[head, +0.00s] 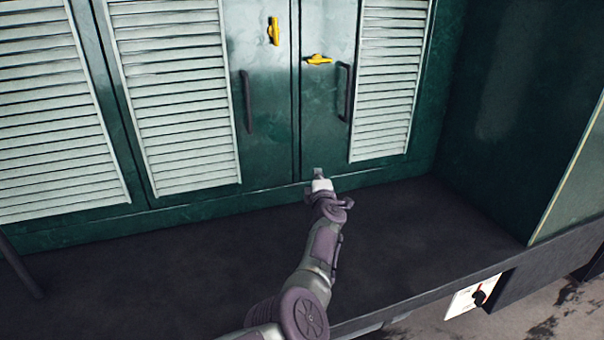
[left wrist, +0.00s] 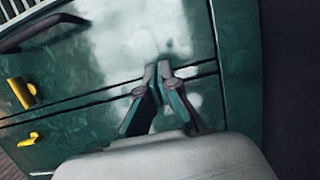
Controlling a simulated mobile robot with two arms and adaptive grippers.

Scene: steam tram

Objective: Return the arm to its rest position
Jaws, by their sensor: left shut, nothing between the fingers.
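My left arm reaches up from the bottom of the head view, over the dark ledge. Its gripper (head: 318,175) is near the foot of the green cabinet doors, below the door seam. In the left wrist view the two fingers of the left gripper (left wrist: 158,70) come together at the tips, with nothing between them. Green door surface fills the view behind them. I cannot tell whether the tips touch it. My right gripper is in neither view.
The doors carry an upright yellow latch (head: 273,31), a level yellow latch (head: 319,59) and two dark handles (head: 247,102) (head: 346,92). Pale louvred panels (head: 175,90) flank them. The dark ledge (head: 150,270) is mostly clear. A white switch plate (head: 464,301) is at lower right.

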